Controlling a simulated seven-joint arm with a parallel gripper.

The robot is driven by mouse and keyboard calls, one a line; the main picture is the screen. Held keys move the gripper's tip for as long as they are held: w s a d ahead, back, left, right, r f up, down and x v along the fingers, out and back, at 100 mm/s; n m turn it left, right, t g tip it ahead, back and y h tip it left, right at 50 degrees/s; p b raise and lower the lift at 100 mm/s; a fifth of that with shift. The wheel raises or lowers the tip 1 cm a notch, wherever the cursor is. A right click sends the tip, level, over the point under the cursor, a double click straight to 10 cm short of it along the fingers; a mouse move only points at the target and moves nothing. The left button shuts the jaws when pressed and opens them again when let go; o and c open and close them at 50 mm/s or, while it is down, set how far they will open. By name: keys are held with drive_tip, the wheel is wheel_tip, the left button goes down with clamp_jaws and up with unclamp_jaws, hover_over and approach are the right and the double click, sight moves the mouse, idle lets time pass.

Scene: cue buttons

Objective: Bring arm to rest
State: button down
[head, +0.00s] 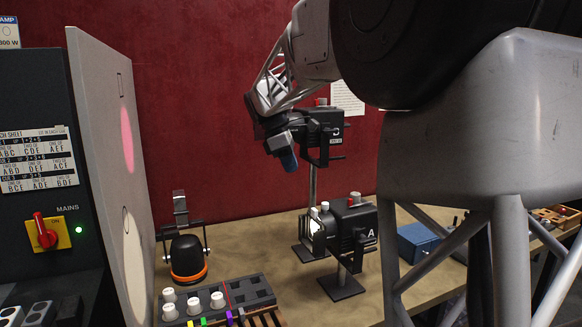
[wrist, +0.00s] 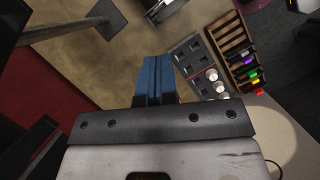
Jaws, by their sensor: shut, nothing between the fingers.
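My gripper (head: 288,160) hangs in the air above the bench in the head view, fingers pointing down, in front of the red wall. Its blue fingers show in the wrist view (wrist: 158,78), pressed together with nothing between them. In the wrist view it is over the tan bench top (wrist: 110,70), apart from the objects around it. My own arm fills the upper right of the head view and hides part of the bench.
Black lamp A (head: 352,228) and a taller lamp (head: 322,130) stand behind and right. A black and orange lamp (head: 187,258) stands left. A board with white knobs (head: 217,300) lies in front. A panel (head: 110,150) rises at left. A blue box (head: 417,240) sits right.

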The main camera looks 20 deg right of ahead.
drive_tip(key=shift+s, duration=0.1)
drive_tip(key=s+a+f+m+t+y, duration=0.1)
drive_tip(key=s+a+f+m, duration=0.3)
drive_tip(key=s, duration=0.9)
drive_tip(key=s+a+f+m+t+y, duration=0.1)
drive_tip(key=s+a+f+m, duration=0.3)
drive_tip(key=s, duration=1)
drive_tip(key=s+a+f+m+t+y, duration=0.1)
drive_tip(key=s+a+f+m, duration=0.3)
drive_tip(key=s+f, duration=0.5)
drive_tip(key=s+a+t, duration=0.1)
drive_tip(key=s+a, duration=0.1)
drive_tip(key=s, duration=0.3)
drive_tip(key=shift+s+a+m+t+y, duration=0.15)
drive_tip(key=shift+a+m+t+y, duration=0.15)
drive_tip(key=shift+m+y, duration=0.1)
